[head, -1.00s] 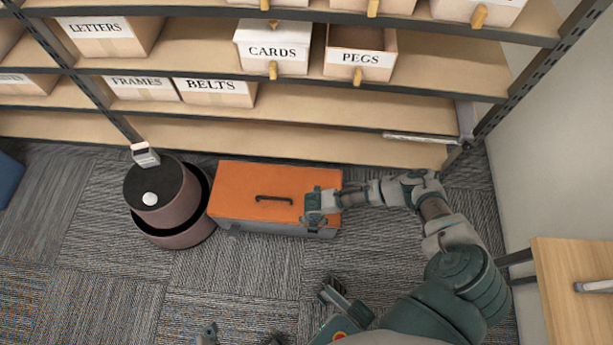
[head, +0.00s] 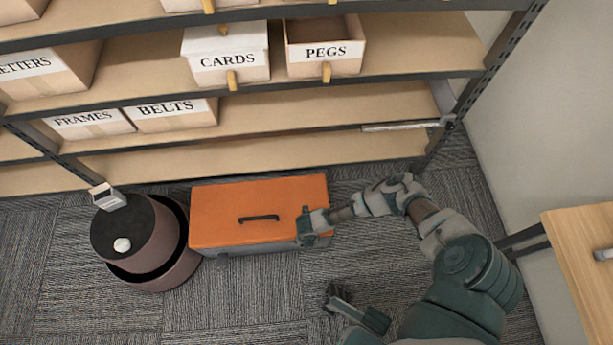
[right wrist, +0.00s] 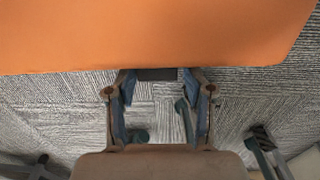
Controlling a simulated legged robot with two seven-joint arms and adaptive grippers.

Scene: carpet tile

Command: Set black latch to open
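An orange toolbox (head: 225,208) with a grey lower body sits on the carpet, its lid down and a black handle (head: 258,218) on top. My right gripper (head: 306,228) is at the right end of the toolbox's front edge. In the right wrist view the orange lid (right wrist: 150,30) fills the top. A dark piece, which looks like the black latch (right wrist: 157,74), shows just under the lid edge. My right gripper (right wrist: 158,90) is open, with one finger on each side of this piece; contact cannot be told. The latch is hidden in the head view.
A round brown bin with a black top (head: 130,235) stands close to the toolbox's left. Shelving with labelled boxes (head: 225,55) rises behind. A wooden table (head: 580,250) is at the right. Carpet (head: 230,310) in front is clear.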

